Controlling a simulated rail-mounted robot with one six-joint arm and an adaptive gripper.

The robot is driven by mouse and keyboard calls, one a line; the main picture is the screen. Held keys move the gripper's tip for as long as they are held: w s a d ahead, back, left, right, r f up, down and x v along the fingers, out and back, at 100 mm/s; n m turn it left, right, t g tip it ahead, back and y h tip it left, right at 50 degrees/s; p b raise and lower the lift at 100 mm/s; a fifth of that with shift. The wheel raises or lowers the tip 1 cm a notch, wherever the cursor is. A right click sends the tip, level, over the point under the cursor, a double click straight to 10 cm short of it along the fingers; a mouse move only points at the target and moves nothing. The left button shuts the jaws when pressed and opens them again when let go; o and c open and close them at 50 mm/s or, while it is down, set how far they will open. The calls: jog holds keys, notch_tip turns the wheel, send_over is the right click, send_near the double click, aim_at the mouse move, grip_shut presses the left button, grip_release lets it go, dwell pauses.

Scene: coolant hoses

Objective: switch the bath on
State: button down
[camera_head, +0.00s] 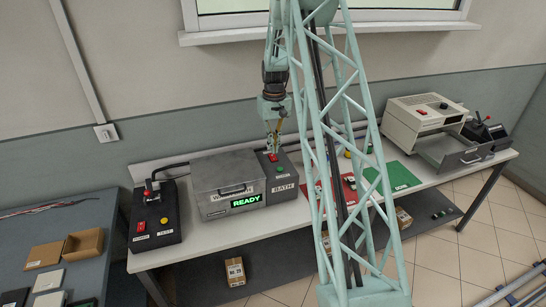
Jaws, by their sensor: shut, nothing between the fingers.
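A dark control box (284,187) labelled BATH stands on the bench, right of a grey lidded unit (226,180) whose green display (245,201) reads READY. On its top are a red switch (272,157) and a green button or lamp (278,169); I cannot tell whether either is lit. My gripper (272,148) points down just over the red switch, shut and empty. Its fingertips are at or very near the switch; contact cannot be made out. The gripper partly hides the back of the box.
Red (335,190) and green (394,177) mats lie right of my gripper, partly behind my lattice arm. A beige machine (424,120) with an open drawer stands at the right. A window sill is above.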

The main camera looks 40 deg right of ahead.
jog(key=shift+r+p, duration=0.5)
jog(key=shift+r, duration=0.95)
jog(key=shift+a+r, duration=0.1)
jog(key=shift+r, duration=0.05)
jog(key=s+a+r+n+t+b, duration=0.15)
jog(key=s+a+r, duration=0.25)
jog(key=a+r, duration=0.45)
jog(key=s+a+r+b, duration=0.2)
jog(key=s+a+r, duration=0.2)
jog(key=a+r, duration=0.45)
jog(key=s+a+r+n+b, duration=0.1)
jog(key=s+a+r+b, duration=0.1)
jog(key=s+a+r, duration=0.45)
jog(key=s+a+r+n+t+b, duration=0.1)
jog(key=s+a+r+b, duration=0.1)
jog(key=s+a, duration=0.8)
jog(key=s+a+r+t+b, duration=0.1)
jog(key=s+a+r+b, duration=0.1)
jog(key=s+a, duration=0.8)
jog(key=s+a+f+b, duration=0.1)
jog(key=s+f, duration=0.2)
jog(key=s, duration=0.9)
jog(key=shift+a+n, duration=0.25)
jog(key=shift+n, duration=0.2)
